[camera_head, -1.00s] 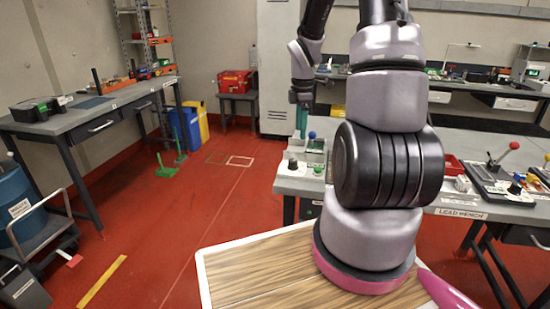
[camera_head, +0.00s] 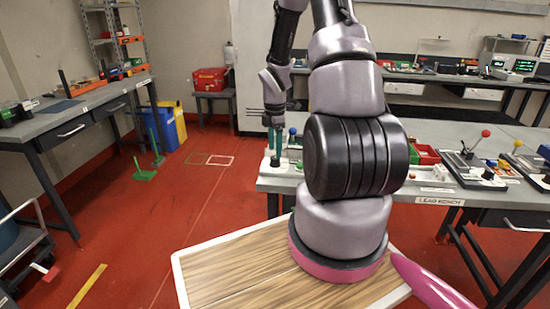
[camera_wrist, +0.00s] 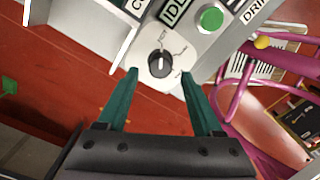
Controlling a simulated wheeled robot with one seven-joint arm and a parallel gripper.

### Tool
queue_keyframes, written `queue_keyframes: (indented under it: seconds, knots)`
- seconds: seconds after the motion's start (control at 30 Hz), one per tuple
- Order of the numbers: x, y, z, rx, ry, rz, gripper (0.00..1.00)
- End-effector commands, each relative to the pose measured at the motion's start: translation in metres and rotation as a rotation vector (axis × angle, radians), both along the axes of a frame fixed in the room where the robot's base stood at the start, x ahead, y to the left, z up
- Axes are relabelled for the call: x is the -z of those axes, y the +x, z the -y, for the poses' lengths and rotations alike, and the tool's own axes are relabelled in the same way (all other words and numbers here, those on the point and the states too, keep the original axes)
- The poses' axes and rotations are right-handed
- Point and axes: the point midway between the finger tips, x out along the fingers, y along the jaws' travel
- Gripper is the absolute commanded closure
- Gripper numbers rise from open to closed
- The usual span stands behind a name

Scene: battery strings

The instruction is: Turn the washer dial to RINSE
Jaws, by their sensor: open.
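The washer dial (camera_wrist: 159,63) is a black round knob on a white face with small print I cannot read clearly. A light pointer mark shows on the knob. It sits at the edge of a grey panel beside a green button (camera_wrist: 210,19) and an IDLE label (camera_wrist: 176,10). In the wrist view my gripper (camera_wrist: 159,72) is open, its two green fingertips on either side of the dial; contact is not clear. In the head view my gripper (camera_head: 276,144) hangs over a small black knob (camera_head: 274,162) at the left end of the lead bench.
The lead bench (camera_head: 440,190) carries several other devices, including a red-ball lever (camera_head: 485,134). In the wrist view, pink tubing (camera_wrist: 235,100) and a slotted white piece (camera_wrist: 262,66) lie right of the panel. Red floor (camera_head: 130,220) is open to the left.

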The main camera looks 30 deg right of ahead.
Motion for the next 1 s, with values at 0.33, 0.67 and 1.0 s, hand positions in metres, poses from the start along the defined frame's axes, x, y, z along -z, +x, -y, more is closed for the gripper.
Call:
queue_keyframes:
  seconds: [0.33, 0.67, 1.0]
  knots:
    - [0.002, 0.0, 0.0, 0.0, 0.0, 0.0, 0.32]
    - [0.019, 0.0, 0.0, -0.001, 0.0, -0.001, 0.32]
    - [0.035, 0.0, 0.0, 0.0, 0.0, 0.0, 0.32]
